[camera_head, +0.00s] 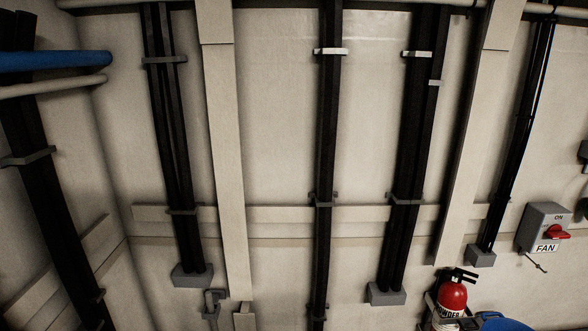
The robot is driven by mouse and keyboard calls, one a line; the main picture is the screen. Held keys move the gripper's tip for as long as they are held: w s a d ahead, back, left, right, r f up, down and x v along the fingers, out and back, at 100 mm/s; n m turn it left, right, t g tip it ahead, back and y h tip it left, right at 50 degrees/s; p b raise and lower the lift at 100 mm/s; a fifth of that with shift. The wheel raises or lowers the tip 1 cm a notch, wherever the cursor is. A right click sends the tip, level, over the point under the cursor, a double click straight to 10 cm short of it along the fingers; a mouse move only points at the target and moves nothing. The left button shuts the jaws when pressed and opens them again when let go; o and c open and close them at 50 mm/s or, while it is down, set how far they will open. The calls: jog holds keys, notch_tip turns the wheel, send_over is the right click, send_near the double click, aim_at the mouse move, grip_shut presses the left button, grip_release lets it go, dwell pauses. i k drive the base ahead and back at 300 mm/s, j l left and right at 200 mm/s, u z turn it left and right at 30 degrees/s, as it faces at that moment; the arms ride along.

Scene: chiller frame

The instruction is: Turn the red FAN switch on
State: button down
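The FAN switch is a grey box (545,222) on the wall at the far right of the head view. Its red handle (558,232) sits on the box front and appears to lie roughly sideways. An "ON" mark shows above the handle and a white "FAN" label (546,248) below it. A short dark cord hangs under the box. The handle's exact setting is too small to tell. My gripper is not in view.
A red fire extinguisher (452,300) stands at the lower right, with a blue object (503,321) beside it. Black cable runs (400,160) and pale beams (225,150) line the wall. A blue pipe (55,60) crosses the upper left.

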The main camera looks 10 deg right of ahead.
aim_at(554, 232)
jog(key=z, duration=1.75)
jog(key=l+u, duration=0.35)
jog(key=k+l+u, duration=0.1)
jog(key=l+u, duration=0.25)
jog(key=l, duration=0.2)
jog(key=l+u, duration=0.9)
jog(key=l, duration=0.2)
jog(key=k+l+u, duration=0.1)
jog(key=l+u, duration=0.3)
jog(key=l, duration=0.15)
